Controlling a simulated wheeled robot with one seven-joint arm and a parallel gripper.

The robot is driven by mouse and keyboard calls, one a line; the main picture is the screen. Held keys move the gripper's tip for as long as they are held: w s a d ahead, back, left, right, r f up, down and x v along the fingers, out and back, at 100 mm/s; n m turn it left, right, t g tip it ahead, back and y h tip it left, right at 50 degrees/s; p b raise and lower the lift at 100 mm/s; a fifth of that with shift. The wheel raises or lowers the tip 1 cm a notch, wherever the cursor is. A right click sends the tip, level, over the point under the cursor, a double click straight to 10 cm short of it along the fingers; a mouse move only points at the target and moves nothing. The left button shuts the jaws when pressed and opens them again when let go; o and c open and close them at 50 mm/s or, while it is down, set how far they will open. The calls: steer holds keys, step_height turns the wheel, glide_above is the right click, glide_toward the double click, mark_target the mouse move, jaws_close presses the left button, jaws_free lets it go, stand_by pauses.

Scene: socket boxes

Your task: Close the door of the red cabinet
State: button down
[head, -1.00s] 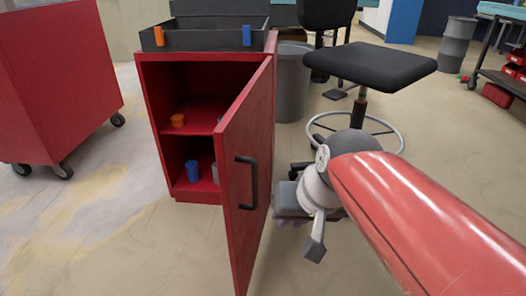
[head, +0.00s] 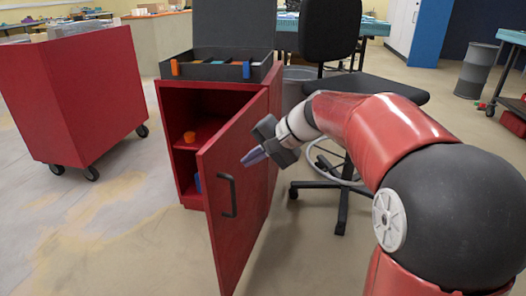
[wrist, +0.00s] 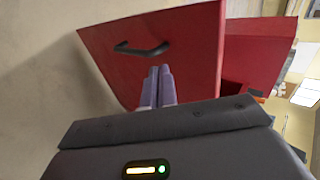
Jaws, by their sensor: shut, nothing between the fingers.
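The red cabinet (head: 189,200) stands ahead with its door (head: 232,240) swung open toward me. The door carries a black handle (head: 228,196) on its outer face. Inside on the shelf is an orange piece (head: 190,137), and a blue piece (head: 197,182) shows partly below, mostly hidden by the door. My gripper (head: 252,157) is shut and empty, in front of the door's upper outer face, right of and above the handle. In the wrist view the shut fingers (wrist: 158,85) point at the door (wrist: 190,40), near the handle (wrist: 142,48); whether they touch the door I cannot tell.
A dark open tool box (head: 215,71) with orange and blue pieces sits on the cabinet. A red cart (head: 75,95) stands to the left. A black office chair (head: 335,35) stands behind my arm. Floor left of the door is clear.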

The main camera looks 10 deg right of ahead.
mark_target(217, 169)
steer(key=a, duration=0.1)
steer(key=w+a+f, duration=0.1)
steer(key=a, duration=0.1)
steer(key=w+a+f, duration=0.1)
steer(key=shift+w+a+f, duration=0.2)
steer(key=shift+a, duration=0.2)
steer(key=shift+w+a, duration=0.35)
steer(key=shift+a, duration=0.2)
